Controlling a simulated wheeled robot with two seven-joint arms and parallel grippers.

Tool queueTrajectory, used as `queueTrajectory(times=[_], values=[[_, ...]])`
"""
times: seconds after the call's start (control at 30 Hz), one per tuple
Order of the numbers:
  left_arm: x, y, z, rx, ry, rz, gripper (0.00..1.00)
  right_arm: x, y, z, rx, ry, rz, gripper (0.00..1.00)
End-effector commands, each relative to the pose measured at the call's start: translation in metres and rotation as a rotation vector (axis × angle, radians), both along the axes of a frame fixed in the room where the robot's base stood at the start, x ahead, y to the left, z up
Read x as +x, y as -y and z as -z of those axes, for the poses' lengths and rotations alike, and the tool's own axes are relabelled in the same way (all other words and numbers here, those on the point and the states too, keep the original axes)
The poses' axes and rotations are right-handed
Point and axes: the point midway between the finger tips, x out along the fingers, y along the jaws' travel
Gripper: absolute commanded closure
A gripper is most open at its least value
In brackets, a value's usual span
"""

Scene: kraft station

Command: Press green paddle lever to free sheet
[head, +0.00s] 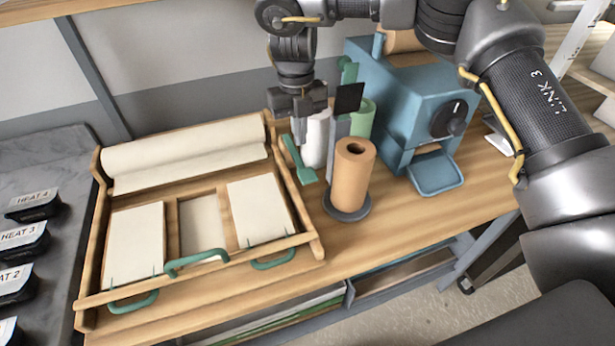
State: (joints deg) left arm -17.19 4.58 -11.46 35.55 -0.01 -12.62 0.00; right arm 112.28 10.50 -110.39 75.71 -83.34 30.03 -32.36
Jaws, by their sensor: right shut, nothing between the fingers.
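A green paddle lever (298,160) slants along the right side of the wooden tray frame (312,240). A cream sheet roll (185,155) lies across the back of the frame, with its sheet coming down toward the front. My right gripper (302,138) points down from above, shut and empty, with its fingertips close to the upper part of the lever. I cannot tell whether they touch it. My left gripper is not in view.
A brown paper roll (353,175) stands on a dark base right of the lever. White and green rolls (362,115) stand behind it. A blue machine (410,105) is at the right. Dark labelled bins (20,240) are at the left. Green handles (195,260) line the frame's front.

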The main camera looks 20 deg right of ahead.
Motion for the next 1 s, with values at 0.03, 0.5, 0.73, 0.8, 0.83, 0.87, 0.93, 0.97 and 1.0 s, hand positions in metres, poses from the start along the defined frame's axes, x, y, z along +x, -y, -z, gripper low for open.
queueTrajectory(times=[0.03,0.5,0.73,0.8,0.83,0.87,0.93,0.97,1.0], values=[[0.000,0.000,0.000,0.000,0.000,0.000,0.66,0.001,0.000,-0.007,-0.002,0.003,-0.001,1.00],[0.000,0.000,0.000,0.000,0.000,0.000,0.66,0.003,0.000,-0.024,-0.001,0.000,-0.001,1.00],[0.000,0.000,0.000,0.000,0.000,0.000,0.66,0.003,0.000,-0.024,-0.001,0.000,-0.001,1.00],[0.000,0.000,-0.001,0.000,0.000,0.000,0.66,0.002,0.000,-0.026,-0.001,0.000,-0.001,1.00],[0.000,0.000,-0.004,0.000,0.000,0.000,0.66,0.002,0.000,-0.028,-0.001,0.000,-0.001,1.00],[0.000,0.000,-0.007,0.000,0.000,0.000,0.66,0.002,0.000,-0.031,-0.001,0.000,-0.001,1.00],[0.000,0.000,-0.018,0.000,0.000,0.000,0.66,0.003,0.000,-0.042,-0.001,0.000,-0.001,1.00],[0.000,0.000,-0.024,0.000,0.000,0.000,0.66,0.003,0.000,-0.049,-0.001,0.001,-0.001,1.00],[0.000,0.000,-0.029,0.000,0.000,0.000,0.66,0.003,0.000,-0.054,-0.001,0.000,-0.001,1.00]])
